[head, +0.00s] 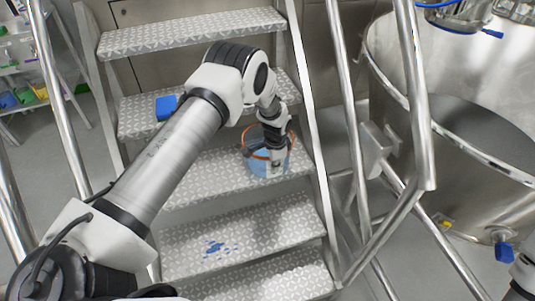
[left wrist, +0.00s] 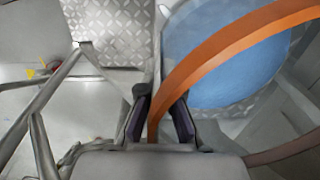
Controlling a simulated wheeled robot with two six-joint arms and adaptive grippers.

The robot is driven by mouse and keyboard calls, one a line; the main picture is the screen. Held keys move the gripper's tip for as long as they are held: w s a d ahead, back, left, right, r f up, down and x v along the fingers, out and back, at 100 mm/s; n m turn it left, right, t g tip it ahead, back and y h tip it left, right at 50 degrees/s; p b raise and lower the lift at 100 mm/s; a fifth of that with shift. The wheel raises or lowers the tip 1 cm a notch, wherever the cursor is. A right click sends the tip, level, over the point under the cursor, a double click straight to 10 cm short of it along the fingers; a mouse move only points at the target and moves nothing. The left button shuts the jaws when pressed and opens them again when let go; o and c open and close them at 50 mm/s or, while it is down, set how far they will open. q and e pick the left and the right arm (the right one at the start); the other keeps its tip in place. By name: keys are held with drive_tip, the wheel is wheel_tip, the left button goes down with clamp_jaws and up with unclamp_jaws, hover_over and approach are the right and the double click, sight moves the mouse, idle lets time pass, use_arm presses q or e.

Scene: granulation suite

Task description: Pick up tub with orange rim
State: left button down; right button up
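The tub with orange rim (head: 268,163) is light blue and rests on a middle step of the metal stairs. My left gripper (head: 268,146) reaches down to it from above and covers part of its rim. The pale blue inside of the tub lies to the right of the fingers. My right gripper is not in view.
The patterned steps (head: 205,188) lie between metal rails (head: 350,120). A blue block (head: 166,107) sits on a higher step, left of the tub. Blue specks (head: 218,247) mark a lower step. A large steel vessel (head: 460,130) stands at right.

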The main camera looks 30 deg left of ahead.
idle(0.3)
use_arm(q)
drive_tip(key=shift+w+r, duration=0.1)
drive_tip(key=shift+r, duration=0.35)
drive_tip(key=s+d+r+b, duration=0.1)
drive_tip(key=s+d+r, duration=0.3)
drive_tip(key=s+d, duration=0.6)
drive_tip(key=shift+d, duration=1.25)
